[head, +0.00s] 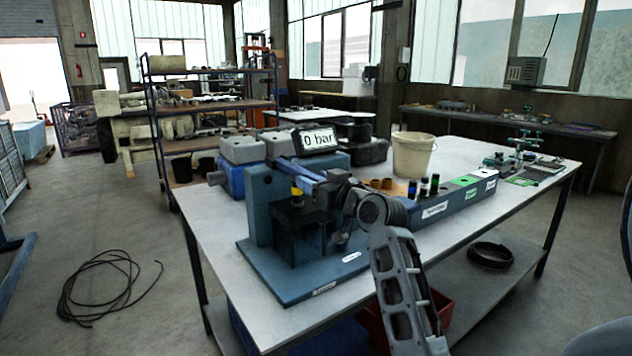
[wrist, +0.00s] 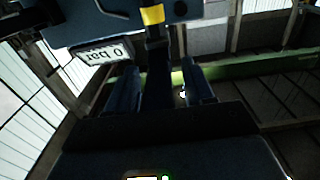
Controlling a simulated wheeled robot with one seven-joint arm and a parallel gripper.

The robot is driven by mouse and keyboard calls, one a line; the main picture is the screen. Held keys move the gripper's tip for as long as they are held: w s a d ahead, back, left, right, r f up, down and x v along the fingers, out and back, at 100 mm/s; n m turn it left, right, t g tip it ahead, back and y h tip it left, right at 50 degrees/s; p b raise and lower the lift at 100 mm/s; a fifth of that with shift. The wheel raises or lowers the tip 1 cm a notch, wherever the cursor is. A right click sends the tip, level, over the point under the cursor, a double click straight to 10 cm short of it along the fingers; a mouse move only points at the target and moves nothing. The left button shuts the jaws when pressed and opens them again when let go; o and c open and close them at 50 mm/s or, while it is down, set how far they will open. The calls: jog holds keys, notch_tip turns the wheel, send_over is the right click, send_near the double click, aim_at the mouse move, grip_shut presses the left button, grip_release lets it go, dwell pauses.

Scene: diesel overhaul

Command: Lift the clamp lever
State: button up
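The clamp lever is a dark upright bar with a yellow band (head: 297,191) near its top, on the blue test stand (head: 262,205) on the bench. In the wrist view the lever (wrist: 153,16) shows at top centre, with its dark shaft running down between my fingers. My gripper (wrist: 160,78) is open, one finger on each side of the shaft, with dark gaps beside it. I cannot tell whether either finger touches it. In the head view my arm reaches in from the lower right to the stand, and my fingers are hard to make out there.
A "0 bar" display (head: 318,139) stands behind the lever. A white bucket (head: 414,156) and a long blue rack (head: 455,200) with small labelled parts are on the bench (head: 215,225) to the right. A coiled cable (head: 100,288) lies on the floor at left.

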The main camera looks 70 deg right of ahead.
grip_shut()
dwell(0.3)
